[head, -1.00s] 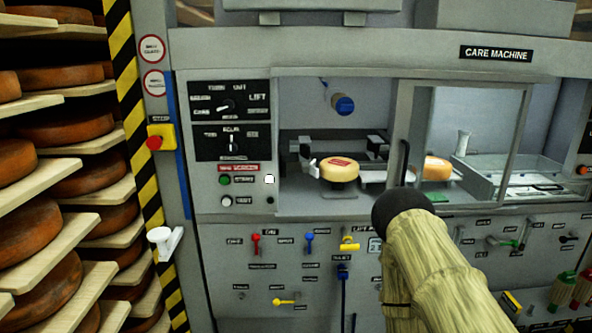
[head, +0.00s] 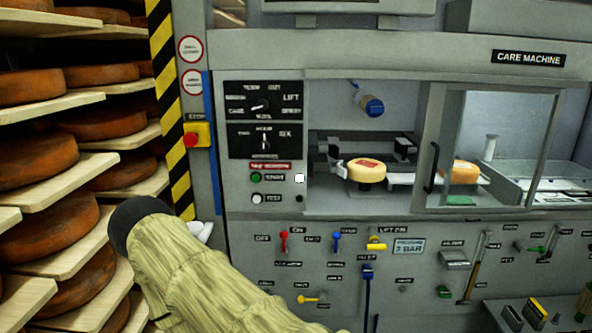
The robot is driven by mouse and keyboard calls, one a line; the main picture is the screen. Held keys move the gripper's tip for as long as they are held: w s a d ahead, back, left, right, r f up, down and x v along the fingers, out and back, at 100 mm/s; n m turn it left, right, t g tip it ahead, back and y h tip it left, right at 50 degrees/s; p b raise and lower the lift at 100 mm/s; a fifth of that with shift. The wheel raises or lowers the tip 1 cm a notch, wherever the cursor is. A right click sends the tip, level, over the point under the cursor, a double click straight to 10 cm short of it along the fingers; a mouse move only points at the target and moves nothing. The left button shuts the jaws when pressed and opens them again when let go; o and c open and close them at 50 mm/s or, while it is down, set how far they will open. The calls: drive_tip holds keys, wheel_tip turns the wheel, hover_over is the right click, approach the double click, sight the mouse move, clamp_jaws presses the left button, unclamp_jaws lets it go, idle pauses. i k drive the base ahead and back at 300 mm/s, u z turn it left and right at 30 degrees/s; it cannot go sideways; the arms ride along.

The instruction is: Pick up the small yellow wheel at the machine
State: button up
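A small yellow cheese wheel (head: 366,172) with a red label on top sits inside the care machine (head: 270,60), in the open bay left of the glass door. A second yellow wheel (head: 464,172) shows behind the sliding glass door (head: 500,150), partly hidden by its frame. My arm, in a pale yellow ribbed sleeve with a dark end, reaches in from the bottom at lower left. It is well away from both wheels.
Wooden shelves (head: 70,175) with large orange-brown wheels fill the left side. A striped post (head: 172,110) with a red stop button (head: 191,140) stands between them and the control panel (head: 263,120). Levers and knobs line the machine front below the bay.

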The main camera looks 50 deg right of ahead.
sight(364, 170)
drive_tip(key=u, duration=0.15)
drive_tip(key=k, duration=0.8)
drive_tip(key=z, duration=1.9)
drive_tip(key=i, duration=0.5)
